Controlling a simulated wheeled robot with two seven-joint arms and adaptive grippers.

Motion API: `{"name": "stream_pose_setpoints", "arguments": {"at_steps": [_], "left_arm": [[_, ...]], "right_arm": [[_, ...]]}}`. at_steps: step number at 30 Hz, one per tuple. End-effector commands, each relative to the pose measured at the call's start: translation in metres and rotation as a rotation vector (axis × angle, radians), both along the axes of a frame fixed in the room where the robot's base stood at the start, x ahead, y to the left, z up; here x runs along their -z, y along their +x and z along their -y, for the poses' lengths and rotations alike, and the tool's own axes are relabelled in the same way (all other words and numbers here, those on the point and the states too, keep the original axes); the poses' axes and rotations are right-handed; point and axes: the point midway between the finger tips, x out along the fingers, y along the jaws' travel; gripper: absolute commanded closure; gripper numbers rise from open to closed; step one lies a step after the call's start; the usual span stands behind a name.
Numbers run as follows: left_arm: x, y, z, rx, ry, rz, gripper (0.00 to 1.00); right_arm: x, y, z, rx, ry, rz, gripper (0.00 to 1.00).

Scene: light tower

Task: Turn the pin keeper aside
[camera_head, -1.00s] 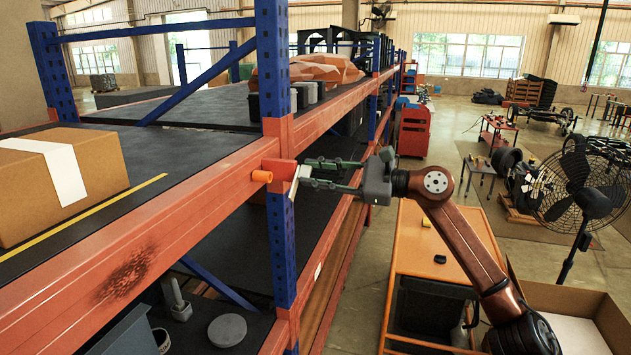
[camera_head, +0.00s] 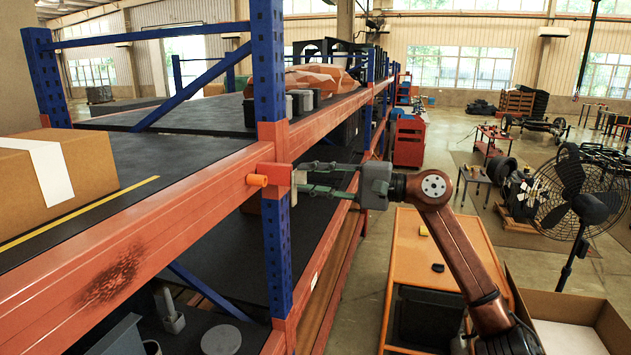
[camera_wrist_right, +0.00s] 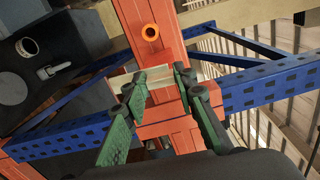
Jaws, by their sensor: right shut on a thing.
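The pin keeper (camera_head: 294,188) looks like a small pale flat piece at the blue and orange rack post, just right of an orange tube-like pin (camera_head: 257,180). My right gripper (camera_head: 304,180) reaches in from the right, its green fingers shut on the keeper. In the right wrist view the pale keeper (camera_wrist_right: 122,79) lies across the orange beam, between and behind the fingertips (camera_wrist_right: 160,80). The pin's open round end (camera_wrist_right: 150,32) shows above, apart from the fingers. The fingers hide part of the keeper. My left gripper is out of view.
The orange rack beam (camera_head: 180,215) and blue post (camera_head: 268,60) stand close to my right fingers. A cardboard box (camera_head: 95,165) sits on the left shelf. An orange cart (camera_head: 445,255), a fan (camera_head: 575,195) and an open box (camera_head: 590,310) stand at the right.

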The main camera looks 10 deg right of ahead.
Motion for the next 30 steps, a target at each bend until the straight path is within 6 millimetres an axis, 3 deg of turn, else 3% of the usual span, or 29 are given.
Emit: {"name": "stream_pose_setpoints", "arguments": {"at_steps": [21,22,30], "left_arm": [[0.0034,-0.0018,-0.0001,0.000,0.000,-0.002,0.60],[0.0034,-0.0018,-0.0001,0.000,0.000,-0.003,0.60],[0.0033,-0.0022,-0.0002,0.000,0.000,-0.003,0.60]], "right_arm": [[0.0016,-0.0006,-0.0007,-0.002,-0.039,0.064,1.00],[0.0017,-0.0006,-0.0007,-0.002,-0.039,0.064,0.73],[0.0012,-0.0004,-0.0003,-0.001,-0.038,0.063,0.56]]}}
